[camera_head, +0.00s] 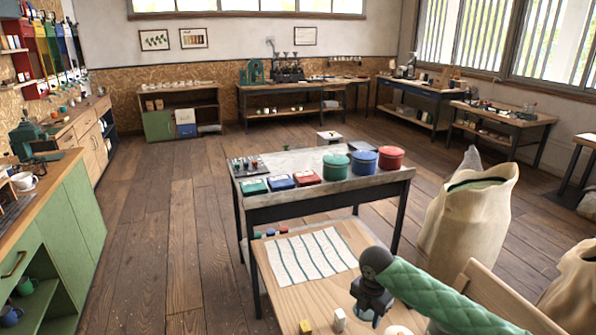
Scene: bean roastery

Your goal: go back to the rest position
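My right arm comes in from the lower right in a green quilted sleeve. Its dark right gripper (372,312) points down over the near wooden table (290,297), right of a striped cloth or sheet (312,254). The fingers are small and dark, so I cannot tell whether they are open or shut, or whether they touch the tabletop. My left gripper is not in view.
A small yellow block (305,327) and a pale block (340,320) are near the gripper. Behind stands a grey-topped table (290,162) with green, blue and red canisters. A large sack (465,225) stands right. Green cabinets (75,235) line the left; floor between is clear.

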